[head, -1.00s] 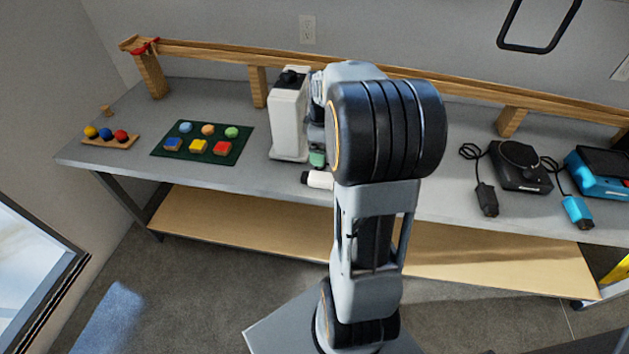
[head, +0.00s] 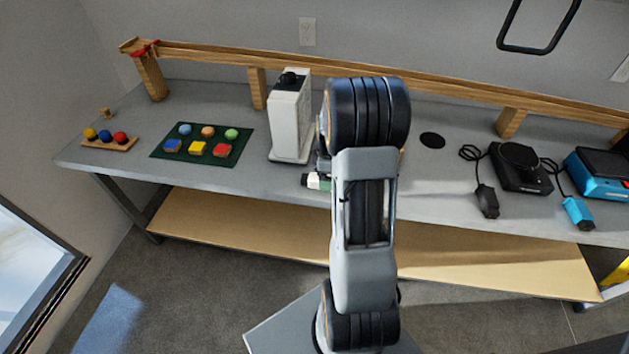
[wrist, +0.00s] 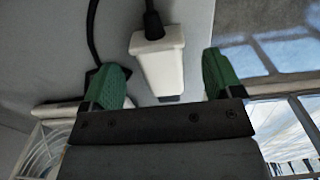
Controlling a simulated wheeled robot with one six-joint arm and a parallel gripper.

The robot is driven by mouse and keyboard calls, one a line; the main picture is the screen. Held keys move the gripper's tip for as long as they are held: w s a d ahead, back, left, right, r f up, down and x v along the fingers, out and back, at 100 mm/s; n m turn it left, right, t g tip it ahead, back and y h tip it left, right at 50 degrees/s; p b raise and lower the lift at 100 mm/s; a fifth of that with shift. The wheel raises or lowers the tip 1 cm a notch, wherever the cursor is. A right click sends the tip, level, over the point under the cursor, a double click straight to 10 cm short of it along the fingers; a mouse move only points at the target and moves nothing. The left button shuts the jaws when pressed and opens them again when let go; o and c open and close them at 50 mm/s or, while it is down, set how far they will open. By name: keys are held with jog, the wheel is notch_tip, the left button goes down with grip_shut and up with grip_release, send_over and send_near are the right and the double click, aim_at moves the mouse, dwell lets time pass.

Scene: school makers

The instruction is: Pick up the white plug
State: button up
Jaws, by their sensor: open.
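The white plug (head: 317,181) lies near the front edge of the grey table, in front of the white machine, in the head view. In the wrist view the white plug (wrist: 158,65) has a dark cable at its far end and shows in the gap between my green fingertips. My gripper (wrist: 165,80) is open, with clear space on both sides of the plug; neither finger appears to touch it. In the head view my arm hides most of the gripper; a bit of green finger (head: 326,185) shows right beside the plug.
The tall white machine (head: 287,125) stands just behind the plug. A green mat (head: 168,153) with coloured pieces lies to the left. A black device (head: 520,168) and a blue device (head: 600,172) with plugs are on the right. A wooden rail (head: 400,83) runs along the back.

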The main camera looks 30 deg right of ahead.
jog(key=shift+f, duration=1.6)
jog(key=shift+c, duration=0.4)
jog(key=c, duration=1)
jog(key=shift+o, duration=0.2)
jog(key=shift+r, duration=0.15)
jog(key=shift+r, duration=0.2)
notch_tip(320, 180, up, 2)
jog(key=shift+w+r, duration=0.1)
jog(key=s+d+r, duration=0.3)
jog(key=s+r, duration=0.7)
jog(key=s, duration=0.3)
jog(key=shift+s+d+b, duration=0.15)
jog(key=shift+s+b, duration=0.25)
jog(key=shift+r, duration=0.1)
